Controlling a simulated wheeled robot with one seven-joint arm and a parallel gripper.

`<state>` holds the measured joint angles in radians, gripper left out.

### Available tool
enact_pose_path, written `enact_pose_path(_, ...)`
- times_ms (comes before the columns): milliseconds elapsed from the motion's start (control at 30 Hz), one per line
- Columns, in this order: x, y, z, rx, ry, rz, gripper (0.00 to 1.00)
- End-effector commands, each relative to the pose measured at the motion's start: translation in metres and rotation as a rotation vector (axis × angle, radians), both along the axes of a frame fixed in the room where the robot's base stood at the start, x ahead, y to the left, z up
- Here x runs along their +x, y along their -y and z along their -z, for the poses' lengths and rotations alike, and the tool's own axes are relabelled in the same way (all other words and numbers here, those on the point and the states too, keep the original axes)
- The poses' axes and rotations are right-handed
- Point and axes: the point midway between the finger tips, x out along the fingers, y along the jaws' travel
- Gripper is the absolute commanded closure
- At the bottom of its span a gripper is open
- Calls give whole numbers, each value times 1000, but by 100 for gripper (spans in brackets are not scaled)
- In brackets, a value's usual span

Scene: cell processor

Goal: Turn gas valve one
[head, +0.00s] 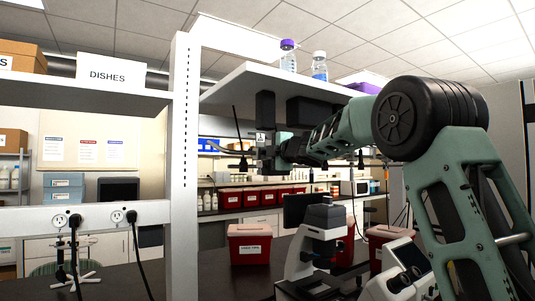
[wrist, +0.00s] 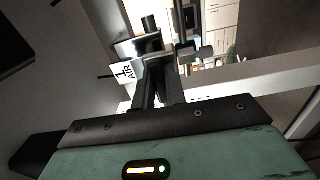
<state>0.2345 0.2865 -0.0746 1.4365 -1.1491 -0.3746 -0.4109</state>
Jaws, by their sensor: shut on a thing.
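Gas valve one (wrist: 140,47) shows in the wrist view as a grey and dark fitting beside a white tag reading "1 AIR" (wrist: 122,73). In the head view the tag (head: 261,137) hangs under the raised shelf, at the end of my arm. My gripper (wrist: 158,68) reaches up to the valve, with its dark fingers close together and shut on it. It also shows in the head view (head: 270,152), where the fingers and most of the valve are hard to tell apart. The fingers hide part of the valve, and I cannot tell how far it is turned.
The shelf (head: 240,85) above my gripper carries bottles (head: 288,56). A white upright post (head: 184,170) stands to the left. Below, the dark bench holds a microscope (head: 318,235) and a red bin (head: 250,243). Another fitting (wrist: 193,50) sits right of my fingers.

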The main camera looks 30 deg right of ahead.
Motion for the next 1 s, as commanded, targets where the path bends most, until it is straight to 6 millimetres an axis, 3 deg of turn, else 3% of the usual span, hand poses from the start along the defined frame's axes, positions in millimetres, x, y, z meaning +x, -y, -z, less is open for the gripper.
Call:
enact_pose_path(133, 0, 1, 2, 2, -2, 2, 100)
enact_pose_path(167, 0, 1, 2, 2, -2, 2, 84)
enact_pose_path(233, 0, 1, 1, 2, -2, 2, 65)
enact_pose_path(533, -1, 0, 1, 0, -1, 1, 65)
enact_pose_path(667, -10, 1, 1, -1, 1, 1, 65)
enact_pose_path(1000, -83, 3, 2, -1, 2, 2, 65)
